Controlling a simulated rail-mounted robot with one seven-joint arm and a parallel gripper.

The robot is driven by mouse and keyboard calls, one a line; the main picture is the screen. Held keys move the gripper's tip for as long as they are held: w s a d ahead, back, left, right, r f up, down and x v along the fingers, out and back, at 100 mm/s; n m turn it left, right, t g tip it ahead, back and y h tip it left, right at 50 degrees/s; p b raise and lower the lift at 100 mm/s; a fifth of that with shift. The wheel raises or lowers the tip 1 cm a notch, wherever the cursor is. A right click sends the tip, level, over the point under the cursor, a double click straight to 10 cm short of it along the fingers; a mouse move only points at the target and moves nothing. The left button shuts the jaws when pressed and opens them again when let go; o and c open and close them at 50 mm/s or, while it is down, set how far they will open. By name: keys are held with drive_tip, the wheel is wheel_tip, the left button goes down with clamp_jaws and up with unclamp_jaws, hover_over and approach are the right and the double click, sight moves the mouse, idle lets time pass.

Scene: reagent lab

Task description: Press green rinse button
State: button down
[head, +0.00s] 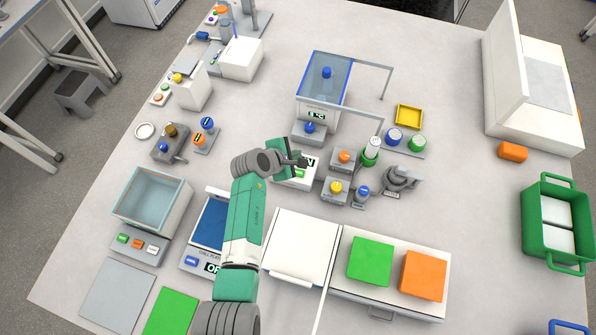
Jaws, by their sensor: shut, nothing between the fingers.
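My gripper (302,162) is shut and empty. It hangs over a small white box (284,181) near the middle of the table. A green button or label (300,174) shows on that box, just below the fingertips and partly covered by the gripper. I cannot tell whether the fingertips touch it. Another green button (123,239) is on the front panel of a clear-walled basin (150,197) at the left, beside an orange and a white one. The lettering on both is too small to read, so I cannot tell which is the rinse button.
A blue-edged clear chamber (322,90) stands behind my gripper. Small units with an orange knob (346,156) and a yellow knob (336,187) are close on its right. A white-lidded box (303,243) is in front. The right-hand table is mostly clear before the green crate (541,255).

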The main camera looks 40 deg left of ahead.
sight(298, 173)
wheel_tip(298, 173, down, 9)
drive_tip(key=b, duration=0.8)
drive_tip(key=shift+r, duration=0.1)
idle(1.8)
drive_tip(key=shift+f+b, duration=0.4)
drive_tip(key=shift+f, duration=0.35)
idle(0.3)
idle(0.3)
drive_tip(key=shift+r+p, duration=0.55)
drive_tip(key=shift+r, duration=0.25)
drive_tip(key=shift+r, duration=0.1)
